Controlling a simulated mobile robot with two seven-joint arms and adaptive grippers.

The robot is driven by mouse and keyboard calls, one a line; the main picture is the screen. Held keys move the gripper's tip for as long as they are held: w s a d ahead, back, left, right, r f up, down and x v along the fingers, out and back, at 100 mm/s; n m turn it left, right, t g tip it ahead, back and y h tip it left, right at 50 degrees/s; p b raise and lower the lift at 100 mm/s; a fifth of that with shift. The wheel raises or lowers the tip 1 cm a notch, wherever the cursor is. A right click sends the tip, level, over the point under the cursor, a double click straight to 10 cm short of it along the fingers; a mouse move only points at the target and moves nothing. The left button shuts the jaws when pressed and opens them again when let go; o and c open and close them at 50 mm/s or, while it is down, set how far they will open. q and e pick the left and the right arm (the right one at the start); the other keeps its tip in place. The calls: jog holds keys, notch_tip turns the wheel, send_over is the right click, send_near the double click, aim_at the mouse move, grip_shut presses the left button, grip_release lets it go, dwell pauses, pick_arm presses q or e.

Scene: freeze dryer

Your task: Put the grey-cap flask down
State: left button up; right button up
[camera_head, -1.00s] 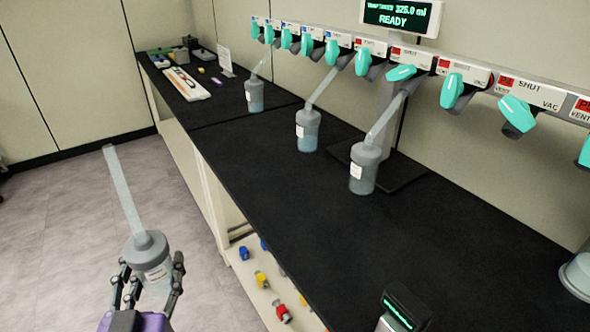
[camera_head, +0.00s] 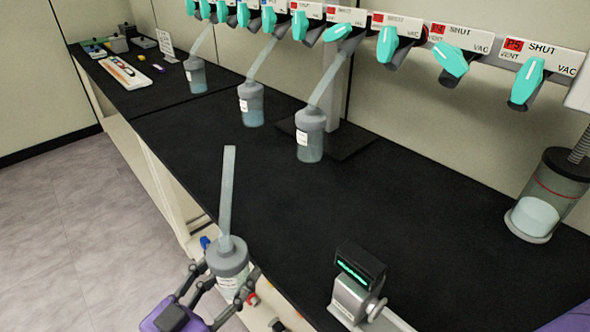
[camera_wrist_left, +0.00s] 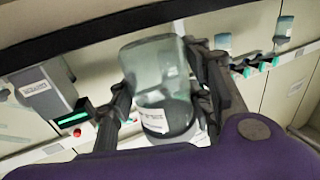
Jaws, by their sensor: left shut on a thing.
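The grey-cap flask (camera_head: 228,257) is a clear bottle with a white label, a grey cap and a long pale tube standing up from the cap. My left gripper (camera_head: 227,280) is shut around its body, and the flask is nearly upright. It hangs at the front edge of the black bench (camera_head: 190,150), low in the head view. In the left wrist view the flask (camera_wrist_left: 155,75) sits between the two fingers (camera_wrist_left: 165,95).
Three similar flasks (camera_head: 310,140) hang from the teal-handled valve manifold (camera_head: 460,45) along the back. A small device with a green display (camera_head: 358,275) stands at the front right of the bench. A clear cylinder (camera_head: 545,200) stands at the right. The bench middle is clear.

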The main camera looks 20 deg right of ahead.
pick_arm(q)
jog(key=shift+w+d+r, duration=0.1)
jog(key=shift+w+d, duration=0.1)
jog(key=shift+d, duration=0.05)
jog(key=p+x, duration=0.2)
jog(key=x, duration=1)
jog(key=shift+w+d, duration=0.3)
jog(key=x, duration=0.5)
jog(key=shift+p, duration=0.35)
jog(key=shift+s+a, duration=0.1)
jog(key=shift+a, duration=0.1)
jog(key=shift+f, duration=0.3)
jog(key=o, duration=1.3)
jog(key=shift+c, duration=0.2)
